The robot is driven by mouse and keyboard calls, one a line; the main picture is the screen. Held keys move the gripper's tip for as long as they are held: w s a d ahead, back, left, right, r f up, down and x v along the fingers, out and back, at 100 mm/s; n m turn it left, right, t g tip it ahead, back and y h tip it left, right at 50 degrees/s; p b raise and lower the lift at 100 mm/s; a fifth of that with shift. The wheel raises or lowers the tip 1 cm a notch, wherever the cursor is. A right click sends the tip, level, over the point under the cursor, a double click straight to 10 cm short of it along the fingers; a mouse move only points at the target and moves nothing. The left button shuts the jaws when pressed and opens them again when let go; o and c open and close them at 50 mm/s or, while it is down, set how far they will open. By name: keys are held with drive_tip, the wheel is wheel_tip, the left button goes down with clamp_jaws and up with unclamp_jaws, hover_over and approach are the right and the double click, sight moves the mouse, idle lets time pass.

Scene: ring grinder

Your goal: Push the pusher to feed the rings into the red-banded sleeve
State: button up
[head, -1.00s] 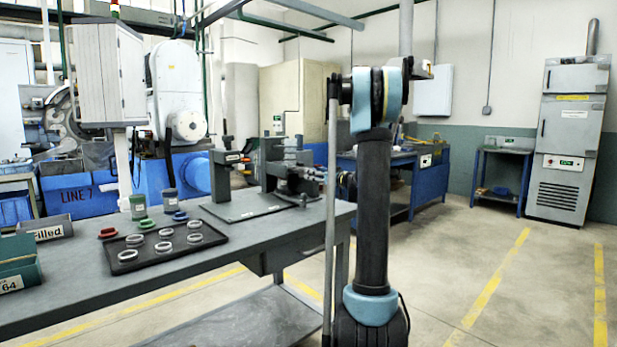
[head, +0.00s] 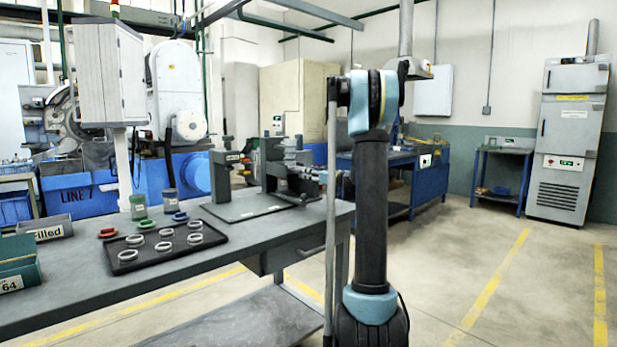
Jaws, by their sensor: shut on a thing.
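My gripper (head: 298,181) shows small and dark at the right end of the bench fixture (head: 268,165), partly behind my own arm. It is shut on what appears to be the pusher, whose outline merges with the fixture. I cannot make out the red-banded sleeve or its red band in the fixture. Several pale rings (head: 195,239) lie on a black tray (head: 213,240) on the bench. A green-banded sleeve (head: 138,207) and a blue-banded sleeve (head: 170,201) stand behind the tray. A red cap (head: 107,232), a green cap (head: 147,224) and a blue cap (head: 180,216) lie beside it.
The grey bench (head: 85,280) has bare room in front of the tray. A bin labelled "filled" (head: 52,230) and a teal box (head: 17,262) stand at its left end. A dark plate (head: 245,208) lies before the fixture. The floor at right is clear.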

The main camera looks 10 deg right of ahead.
drive_tip(key=shift+w, duration=0.1)
drive_tip(key=shift+x, duration=3.4)
drive_tip(key=shift+c, duration=0.4)
drive_tip(key=shift+v, duration=3.5)
drive_tip(key=shift+f, duration=0.15)
drive_tip(key=o, duration=1.1)
drive_tip(key=shift+c, duration=0.2)
drive_tip(key=shift+v, duration=2.45)
